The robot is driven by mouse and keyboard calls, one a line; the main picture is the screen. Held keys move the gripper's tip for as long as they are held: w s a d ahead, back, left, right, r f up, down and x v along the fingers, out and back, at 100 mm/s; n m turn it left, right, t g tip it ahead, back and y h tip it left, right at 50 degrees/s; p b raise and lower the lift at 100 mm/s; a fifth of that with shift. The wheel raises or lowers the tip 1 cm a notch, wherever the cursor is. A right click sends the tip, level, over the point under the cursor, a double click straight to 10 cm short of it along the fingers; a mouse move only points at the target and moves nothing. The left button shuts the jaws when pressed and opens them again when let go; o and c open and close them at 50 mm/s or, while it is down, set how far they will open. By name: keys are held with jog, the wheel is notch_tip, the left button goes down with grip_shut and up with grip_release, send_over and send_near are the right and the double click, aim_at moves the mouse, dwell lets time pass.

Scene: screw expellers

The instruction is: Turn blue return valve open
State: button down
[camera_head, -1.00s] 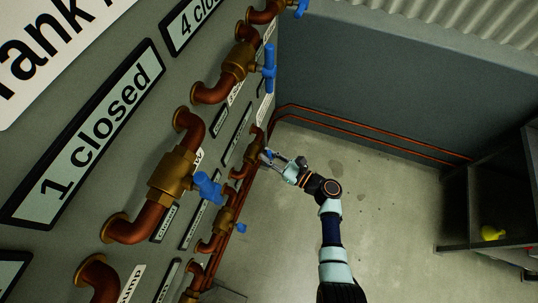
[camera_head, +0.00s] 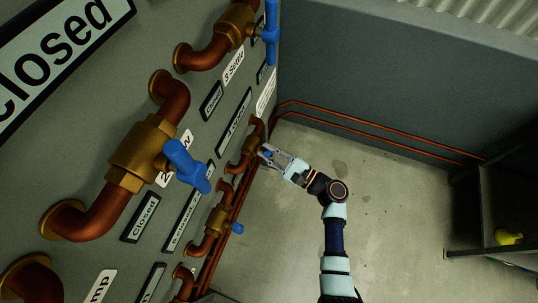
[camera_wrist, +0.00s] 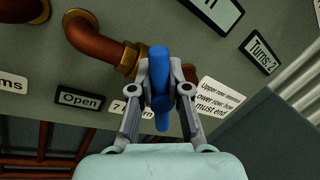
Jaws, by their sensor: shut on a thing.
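A blue valve handle (camera_wrist: 160,72) sits between the fingers of my gripper (camera_wrist: 159,90) in the wrist view, with its bar pointing along the fingers. It joins a brass valve body (camera_wrist: 130,62) on a copper pipe (camera_wrist: 88,38). In the head view my gripper (camera_head: 268,155) is at the lower-row valve farthest along the panel, shut on its handle, of which only a little blue shows. A label reading "7" (camera_wrist: 118,107) is partly hidden behind my left finger, and an "Open" label (camera_wrist: 80,98) is beside it.
Other brass valves with blue handles stand out from the panel, including a near upper one (camera_head: 187,165) and a lower one (camera_head: 237,228). A white label (camera_wrist: 222,98) is right of the gripped valve. A dark shelf with a yellow object (camera_head: 508,238) stands at the right. The floor between is open.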

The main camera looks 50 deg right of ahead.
jog(key=n+y+b, duration=0.1)
jog(key=n+b, duration=0.1)
jog(key=f+n+b, duration=0.1)
jog(key=n+b, duration=0.2)
jog(key=n+y+b, duration=0.1)
jog(key=n+b, duration=0.1)
jog(key=b, duration=0.1)
jog(key=shift+s+a+f+n+y, duration=0.15)
jog(key=shift+a+f+n+y, duration=0.15)
jog(key=shift+f+n, duration=0.1)
jog(key=n+y+b, duration=0.1)
jog(key=n+b, duration=0.2)
jog(key=b, duration=0.1)
jog(key=shift+n, duration=0.4)
jog(key=shift+a+n+y+b, duration=0.1)
jog(key=shift+n+y+b, duration=0.3)
jog(key=shift+n+b, duration=0.35)
jog(key=shift+n, duration=0.35)
jog(key=c, duration=1.1)
grip_release()
jog(key=shift+s, duration=0.1)
jog(key=v, duration=1.2)
